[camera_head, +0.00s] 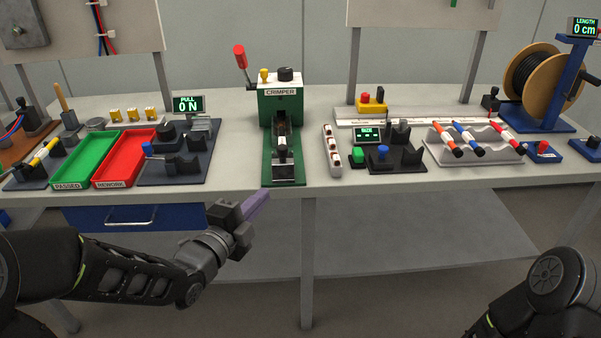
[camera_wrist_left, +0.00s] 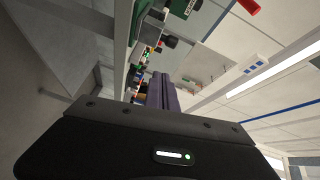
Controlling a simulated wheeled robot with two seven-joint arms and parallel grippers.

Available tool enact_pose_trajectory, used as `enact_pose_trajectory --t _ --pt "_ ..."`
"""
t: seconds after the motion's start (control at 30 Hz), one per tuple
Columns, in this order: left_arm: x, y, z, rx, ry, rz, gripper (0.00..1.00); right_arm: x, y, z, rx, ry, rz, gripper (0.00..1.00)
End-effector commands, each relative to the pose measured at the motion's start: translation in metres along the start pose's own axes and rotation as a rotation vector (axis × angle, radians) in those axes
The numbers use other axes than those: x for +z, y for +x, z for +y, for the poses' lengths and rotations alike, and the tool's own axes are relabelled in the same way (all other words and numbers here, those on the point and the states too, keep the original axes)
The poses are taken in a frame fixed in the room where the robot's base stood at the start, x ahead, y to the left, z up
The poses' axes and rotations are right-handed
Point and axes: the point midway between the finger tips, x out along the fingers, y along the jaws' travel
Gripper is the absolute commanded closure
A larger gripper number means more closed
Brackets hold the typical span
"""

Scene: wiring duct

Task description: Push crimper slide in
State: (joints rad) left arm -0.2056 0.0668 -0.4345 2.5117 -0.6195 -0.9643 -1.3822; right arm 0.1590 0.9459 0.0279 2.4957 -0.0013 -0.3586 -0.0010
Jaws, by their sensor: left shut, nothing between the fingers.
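The green crimper (camera_head: 280,105) stands at the middle of the bench with its red-knobbed lever (camera_head: 240,57) tilted up to the left. Its slide (camera_head: 283,150), a pale piece on the green base, sits in front of the body near the bench's front edge. The crimper also shows at the top of the left wrist view (camera_wrist_left: 183,7). My left gripper (camera_head: 258,199) is shut and empty, its purple fingers pointing up toward the crimper base from in front of the bench edge, apart from the slide. My right arm shows at the lower right, but its gripper is out of view.
Left of the crimper are a red REWORK tray (camera_head: 125,160), a green PASSED tray (camera_head: 78,164) and the pull tester (camera_head: 185,150). To its right are a white strip (camera_head: 332,150) and the size gauge (camera_head: 385,150). A blue drawer (camera_head: 135,217) hangs under the bench.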

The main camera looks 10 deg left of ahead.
Motion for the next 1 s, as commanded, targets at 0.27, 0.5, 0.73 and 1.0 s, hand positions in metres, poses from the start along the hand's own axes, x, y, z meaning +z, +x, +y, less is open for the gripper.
enact_pose_trajectory --t 0.27,0.5,0.73,1.0 --pt "-0.005 0.0 -0.008 -0.036 0.183 0.016 1.0 0.0 0.0 -0.001 -0.001 -0.002 0.0 0.55" --pt "-0.005 0.0 -0.008 -0.034 0.182 0.015 1.0 0.0 0.0 0.0 -0.001 -0.001 0.0 0.55" --pt "-0.005 0.009 -0.008 -0.033 0.182 0.016 1.0 0.0 -0.001 -0.001 0.0 -0.001 0.0 0.55" --pt "-0.007 0.048 -0.009 -0.031 0.183 0.018 1.0 0.0 -0.007 -0.003 -0.001 -0.001 0.0 0.55"
